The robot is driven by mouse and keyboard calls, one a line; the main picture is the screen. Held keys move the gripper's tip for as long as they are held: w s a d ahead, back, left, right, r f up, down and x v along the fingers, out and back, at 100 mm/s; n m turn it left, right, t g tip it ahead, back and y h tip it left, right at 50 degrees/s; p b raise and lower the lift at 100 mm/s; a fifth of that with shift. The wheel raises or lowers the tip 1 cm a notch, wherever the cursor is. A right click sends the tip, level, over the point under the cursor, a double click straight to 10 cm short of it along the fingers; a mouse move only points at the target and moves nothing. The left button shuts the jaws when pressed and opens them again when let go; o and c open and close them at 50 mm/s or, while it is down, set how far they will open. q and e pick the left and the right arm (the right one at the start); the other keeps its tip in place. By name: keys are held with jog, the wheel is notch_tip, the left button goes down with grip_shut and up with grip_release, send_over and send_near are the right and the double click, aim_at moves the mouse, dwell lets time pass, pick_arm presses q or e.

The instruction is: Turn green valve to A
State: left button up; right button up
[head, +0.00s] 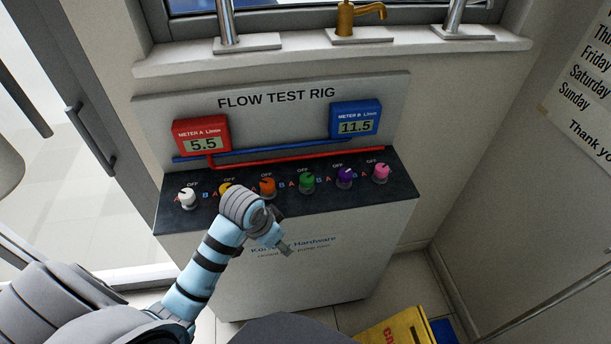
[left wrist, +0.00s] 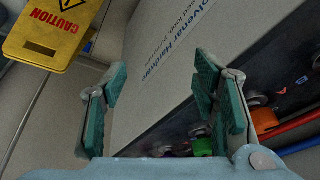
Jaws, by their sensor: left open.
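The green valve (head: 307,183) is in the row of knobs on the dark sloped top of the flow test rig, between the orange valve (head: 267,186) and the purple valve (head: 345,177). It has a red A to its left, and OFF above it. Its exact pointer direction is too small to tell. In the left wrist view the green valve (left wrist: 202,147) shows behind the right finger. My left gripper (head: 284,247) is open and empty in front of the rig's white front, below and left of the green valve, apart from it. My right gripper is not in view.
The white (head: 188,197), partly hidden yellow (head: 226,188) and pink (head: 381,172) valves share the panel. Red meter A (head: 202,137) reads 5.5; blue meter B (head: 355,120) reads 11.5. A yellow caution sign (head: 392,330) is on the floor at the front right.

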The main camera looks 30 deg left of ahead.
pick_arm(q)
jog(key=w+a+r+m, duration=0.1)
jog(key=w+a+r, duration=0.1)
jog(key=w+r, duration=0.5)
jog(key=m+h, duration=0.1)
jog(key=h, duration=0.1)
send_near(306, 178)
jog(key=b+x, duration=0.1)
jog(key=x, duration=0.8)
jog(key=shift+w+f+b, duration=0.1)
jog(key=shift+b, duration=0.3)
jog(key=shift+c, duration=0.6)
